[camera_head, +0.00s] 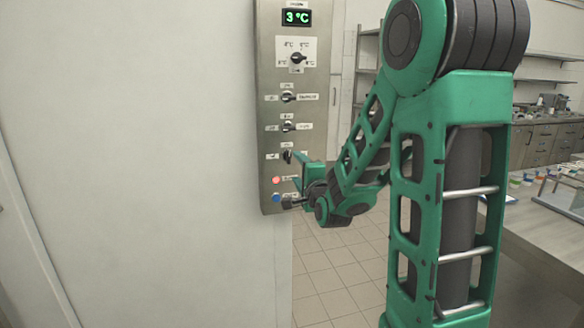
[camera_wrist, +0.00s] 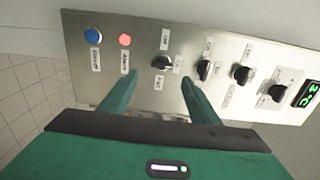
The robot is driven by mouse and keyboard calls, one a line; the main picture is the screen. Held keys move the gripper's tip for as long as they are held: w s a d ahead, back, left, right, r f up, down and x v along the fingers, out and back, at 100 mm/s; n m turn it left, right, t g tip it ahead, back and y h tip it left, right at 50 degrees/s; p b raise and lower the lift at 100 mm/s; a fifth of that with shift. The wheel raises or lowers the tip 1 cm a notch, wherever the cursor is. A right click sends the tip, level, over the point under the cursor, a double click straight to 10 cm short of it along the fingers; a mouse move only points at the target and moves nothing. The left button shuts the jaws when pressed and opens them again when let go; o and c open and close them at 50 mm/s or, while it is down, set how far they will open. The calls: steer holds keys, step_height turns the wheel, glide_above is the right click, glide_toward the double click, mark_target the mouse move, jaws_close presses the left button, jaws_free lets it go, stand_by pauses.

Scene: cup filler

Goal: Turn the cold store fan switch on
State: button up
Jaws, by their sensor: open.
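A steel control panel (camera_head: 267,120) on the white wall carries a column of black rotary switches. The lowest switch (camera_head: 287,156) has labels around it that are too small to read, so I cannot tell which switch is the fan's. In the wrist view this lowest switch (camera_wrist: 161,62) lies just beyond and between the fingertips of my gripper (camera_wrist: 159,77). My gripper is open, with one green finger on each side and nothing between them. I see no clear contact with the switch. In the head view my gripper (camera_head: 302,180) is at the panel's lower part, partly hidden by its own wrist.
A red button or lamp (camera_wrist: 125,40) and a blue one (camera_wrist: 93,36) sit beside the switch. Other switches (camera_wrist: 204,70) (camera_wrist: 242,74), a dial (camera_wrist: 277,92) and a green "3 °C" display (camera_head: 297,17) follow along the panel. A counter (camera_head: 550,225) stands at right.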

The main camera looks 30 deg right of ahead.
steer(key=shift+v, duration=1.1)
steer(key=shift+f, duration=0.1)
